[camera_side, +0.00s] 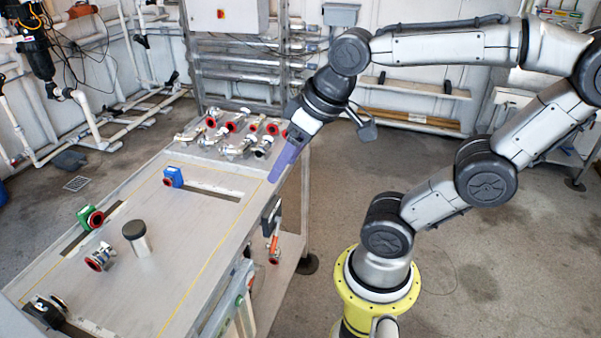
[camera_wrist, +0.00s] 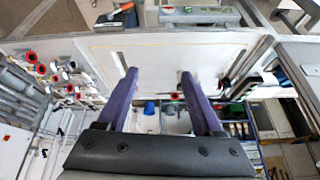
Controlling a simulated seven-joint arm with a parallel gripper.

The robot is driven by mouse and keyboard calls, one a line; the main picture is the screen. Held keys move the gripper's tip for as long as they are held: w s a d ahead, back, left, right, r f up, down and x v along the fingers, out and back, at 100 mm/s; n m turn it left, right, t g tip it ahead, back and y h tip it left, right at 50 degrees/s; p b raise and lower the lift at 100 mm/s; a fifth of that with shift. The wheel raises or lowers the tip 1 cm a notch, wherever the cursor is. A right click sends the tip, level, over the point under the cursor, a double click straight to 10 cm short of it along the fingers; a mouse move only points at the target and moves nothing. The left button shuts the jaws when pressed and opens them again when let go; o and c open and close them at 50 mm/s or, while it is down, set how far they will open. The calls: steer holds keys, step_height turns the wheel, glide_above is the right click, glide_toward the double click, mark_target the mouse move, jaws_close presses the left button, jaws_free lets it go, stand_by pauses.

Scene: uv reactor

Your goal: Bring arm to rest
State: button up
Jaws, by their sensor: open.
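My gripper (camera_side: 272,178) shows in the side view with its purple fingers pointing down and slightly left, near the right edge of the work table (camera_side: 205,235). The fingers overlap the table edge in the picture, so their height above it is hard to tell. In the wrist view the two purple fingers of my gripper (camera_wrist: 159,73) stand apart with nothing held between them. My arm is bent high over the floor at the right.
On the table stand a dark-topped cylinder (camera_side: 137,238), a blue part (camera_side: 173,177), a green part (camera_side: 90,217) and a metal fitting (camera_side: 100,257). Several red-ended valves (camera_side: 238,146) fill the far end. An orange-handled valve (camera_side: 273,243) hangs at the right side.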

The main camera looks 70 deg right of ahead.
steer(key=s+f, duration=0.1)
steer(key=s+a+n, duration=0.1)
steer(key=s, duration=0.1)
steer(key=shift+f, duration=0.35)
